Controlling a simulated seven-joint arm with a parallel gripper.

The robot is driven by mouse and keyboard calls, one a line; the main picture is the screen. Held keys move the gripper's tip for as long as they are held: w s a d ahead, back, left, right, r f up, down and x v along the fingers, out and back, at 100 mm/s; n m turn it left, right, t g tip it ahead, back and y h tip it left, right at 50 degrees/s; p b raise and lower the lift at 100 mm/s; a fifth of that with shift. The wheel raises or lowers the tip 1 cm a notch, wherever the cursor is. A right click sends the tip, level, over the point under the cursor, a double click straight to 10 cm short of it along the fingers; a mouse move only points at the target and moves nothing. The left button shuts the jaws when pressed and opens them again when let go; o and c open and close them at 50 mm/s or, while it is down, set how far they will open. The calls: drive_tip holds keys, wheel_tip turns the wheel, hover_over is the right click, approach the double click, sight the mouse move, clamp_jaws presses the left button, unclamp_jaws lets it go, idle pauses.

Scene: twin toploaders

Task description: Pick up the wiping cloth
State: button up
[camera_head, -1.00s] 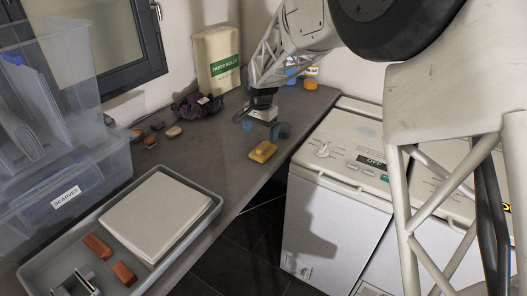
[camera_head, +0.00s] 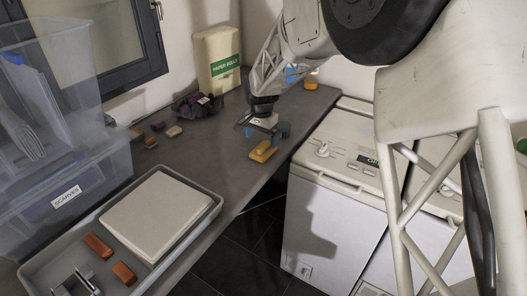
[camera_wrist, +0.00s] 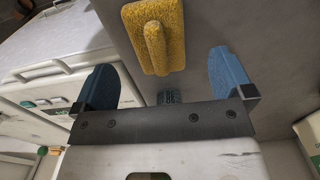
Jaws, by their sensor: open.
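The wiping cloth appears to be the yellow, rough-textured piece (camera_head: 263,152) lying on the grey counter near its front edge. In the wrist view the yellow cloth (camera_wrist: 167,37) shows a raised ridge along its middle. My gripper (camera_head: 264,132) is just above and slightly behind it in the head view. In the wrist view my gripper (camera_wrist: 165,80) has its two blue fingers spread wide, with nothing between them. The cloth lies beyond the fingertips and appears apart from them.
White toploaders (camera_head: 345,160) stand right of the counter (camera_head: 215,150). A grey tray (camera_head: 210,215) with a white slab and a clear bin labelled scarves (camera_head: 70,180) stand at left.

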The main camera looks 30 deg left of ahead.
sight(262, 146)
drive_tip(key=shift+d+f, duration=0.15)
drive_tip(key=shift+f, duration=2.3)
drive_tip(key=c, duration=1)
drive_tip(key=shift+r, duration=0.15)
drive_tip(key=shift+r, duration=0.5)
drive_tip(key=shift+s+d+r, duration=0.15)
drive_tip(key=shift+s+r, duration=0.05)
drive_tip(key=shift+r, duration=0.4)
drive_tip(key=shift+s+d+r, duration=0.15)
drive_tip(key=shift+r, duration=0.4)
drive_tip(key=s+d, duration=0.3)
drive_tip(key=s+d+r, duration=0.1)
drive_tip(key=s+d, duration=0.6)
drive_tip(key=shift+s+d+r, duration=0.15)
drive_tip(key=shift+s+d, duration=0.2)
drive_tip(key=shift+d, duration=0.05)
